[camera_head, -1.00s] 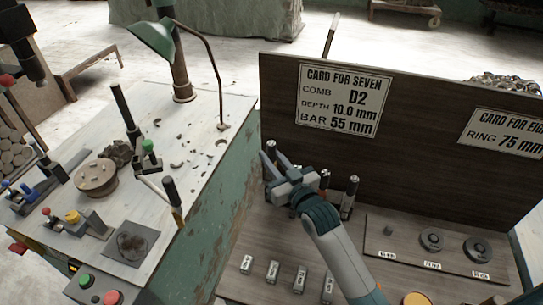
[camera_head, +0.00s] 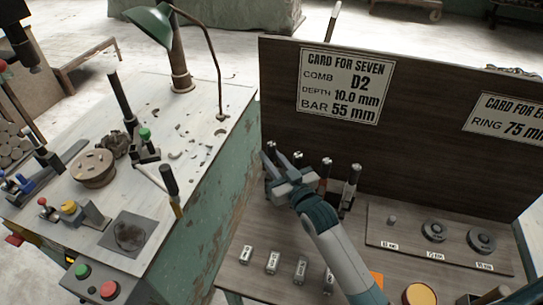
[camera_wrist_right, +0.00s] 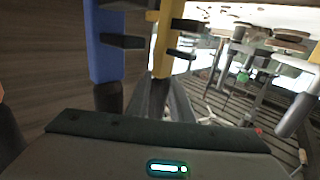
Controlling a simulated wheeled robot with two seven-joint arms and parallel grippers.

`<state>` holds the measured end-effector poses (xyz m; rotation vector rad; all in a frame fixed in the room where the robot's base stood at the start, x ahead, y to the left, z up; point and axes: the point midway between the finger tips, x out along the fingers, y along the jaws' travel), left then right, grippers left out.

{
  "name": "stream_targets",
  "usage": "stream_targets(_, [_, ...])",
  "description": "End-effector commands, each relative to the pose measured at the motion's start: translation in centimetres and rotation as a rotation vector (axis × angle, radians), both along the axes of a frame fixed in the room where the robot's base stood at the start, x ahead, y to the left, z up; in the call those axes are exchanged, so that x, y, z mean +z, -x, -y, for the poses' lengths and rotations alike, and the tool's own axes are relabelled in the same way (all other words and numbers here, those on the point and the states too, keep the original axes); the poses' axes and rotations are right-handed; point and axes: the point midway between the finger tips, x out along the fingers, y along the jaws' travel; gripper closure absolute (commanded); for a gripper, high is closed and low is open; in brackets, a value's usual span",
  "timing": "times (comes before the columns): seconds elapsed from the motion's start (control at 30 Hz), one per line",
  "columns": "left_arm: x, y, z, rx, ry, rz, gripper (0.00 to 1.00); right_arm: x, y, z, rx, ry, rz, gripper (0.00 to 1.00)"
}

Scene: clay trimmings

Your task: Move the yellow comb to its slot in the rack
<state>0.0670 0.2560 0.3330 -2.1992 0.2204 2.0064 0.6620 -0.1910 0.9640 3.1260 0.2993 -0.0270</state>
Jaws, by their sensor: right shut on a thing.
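The yellow comb (camera_wrist_right: 163,38) stands out in the right wrist view, a yellow bar with dark teeth on its side. Its dark lower end runs down between the fingers of my right gripper (camera_wrist_right: 165,100), which is shut on it. In the head view my right gripper (camera_head: 275,168) is at the left end of a row of dark handles with pale tips, in front of the back board. The gripper and arm hide the comb's body there, and I cannot tell whether the comb is clear of its seat. My left gripper is not in view.
A blue comb (camera_wrist_right: 104,45) stands just left of the yellow one in the wrist view. Other handles (camera_head: 353,178) stand right of the gripper. Small labelled blocks (camera_head: 273,262) and a ring board (camera_head: 400,248) lie in front. The back board (camera_head: 420,160) rises behind.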

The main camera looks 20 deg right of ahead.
Motion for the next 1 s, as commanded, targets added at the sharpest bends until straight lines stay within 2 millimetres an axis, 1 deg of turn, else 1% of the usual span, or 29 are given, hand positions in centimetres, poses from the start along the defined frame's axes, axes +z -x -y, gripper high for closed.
stream_targets(0.2, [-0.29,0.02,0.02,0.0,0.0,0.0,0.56,-0.44,-0.01,0.0,0.0,0.0,0.002,1.0])
stream_targets(0.57, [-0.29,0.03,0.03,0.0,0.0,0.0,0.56,-0.5,-0.01,0.0,0.0,0.0,0.002,1.0])
stream_targets(0.6, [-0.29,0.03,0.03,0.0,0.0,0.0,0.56,-0.5,-0.01,0.0,0.0,0.0,0.002,0.73])
stream_targets(0.67, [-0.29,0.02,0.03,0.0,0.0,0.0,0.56,-0.51,0.0,0.0,0.0,0.0,0.001,0.59])
stream_targets(1.0, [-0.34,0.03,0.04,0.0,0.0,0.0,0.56,-0.72,0.07,0.01,0.0,0.0,-0.002,0.58])
